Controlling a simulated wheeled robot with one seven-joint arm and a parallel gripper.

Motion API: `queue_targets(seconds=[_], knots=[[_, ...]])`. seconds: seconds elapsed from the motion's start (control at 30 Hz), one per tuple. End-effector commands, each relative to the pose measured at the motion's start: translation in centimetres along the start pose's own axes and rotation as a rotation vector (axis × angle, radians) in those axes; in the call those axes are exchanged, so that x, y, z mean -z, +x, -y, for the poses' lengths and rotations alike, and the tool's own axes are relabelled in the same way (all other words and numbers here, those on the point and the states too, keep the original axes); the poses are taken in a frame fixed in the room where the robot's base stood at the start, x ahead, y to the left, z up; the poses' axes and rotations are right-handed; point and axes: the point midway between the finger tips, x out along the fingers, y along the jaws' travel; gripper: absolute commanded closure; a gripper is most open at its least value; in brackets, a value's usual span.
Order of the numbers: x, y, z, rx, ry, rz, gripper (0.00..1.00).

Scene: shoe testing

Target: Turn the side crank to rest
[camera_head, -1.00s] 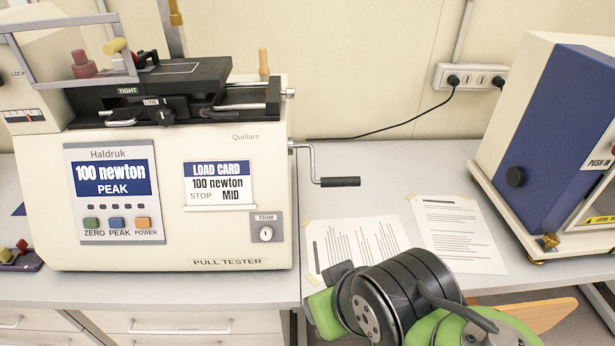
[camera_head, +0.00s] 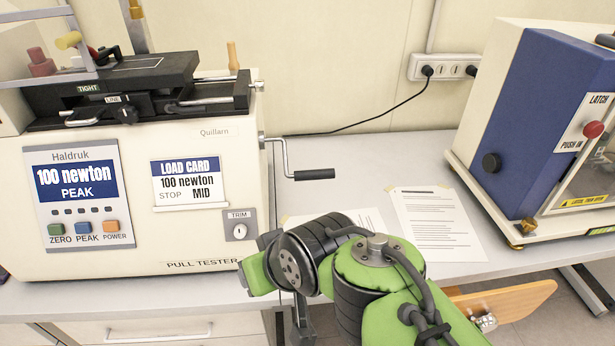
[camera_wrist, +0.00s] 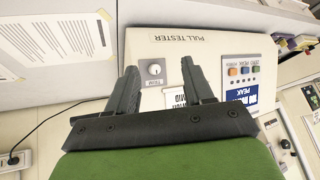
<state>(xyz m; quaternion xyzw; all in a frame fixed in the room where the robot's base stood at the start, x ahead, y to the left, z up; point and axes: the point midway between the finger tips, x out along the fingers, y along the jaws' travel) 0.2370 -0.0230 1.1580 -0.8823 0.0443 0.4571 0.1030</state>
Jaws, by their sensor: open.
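The side crank (camera_head: 287,156) is a bent metal rod on the right side of the cream pull tester (camera_head: 215,240). Its arm hangs down, and its black handle (camera_head: 314,174) sticks out to the right at the lower end. My gripper (camera_wrist: 158,82) shows in the wrist view with two dark fingers apart and nothing between them. The tester's front and its trim knob (camera_wrist: 154,70) lie beyond the fingers. I do not make out the crank in the wrist view. In the head view my green arm is below and in front of the crank, apart from it; the fingers are hidden there.
A blue and cream machine (camera_head: 535,130) stands at the right. Printed sheets (camera_head: 438,222) lie on the grey bench between the machines. A black cable (camera_head: 370,122) runs along the wall to a socket (camera_head: 440,68).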

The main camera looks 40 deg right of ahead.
Motion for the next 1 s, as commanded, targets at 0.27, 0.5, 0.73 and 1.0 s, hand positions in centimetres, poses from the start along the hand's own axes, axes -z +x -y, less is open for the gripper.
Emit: queue_targets(seconds=[0.27,0.5,0.73,1.0], knots=[[2.3,4.3,-4.1,0.085,0.427,-0.095,0.48],[5.4,4.1,-13.0,0.323,1.148,-0.353,0.48],[6.1,0.1,-19.4,0.506,1.487,-0.599,0.48],[9.1,2.4,-19.5,0.525,1.5,-0.598,0.48]])
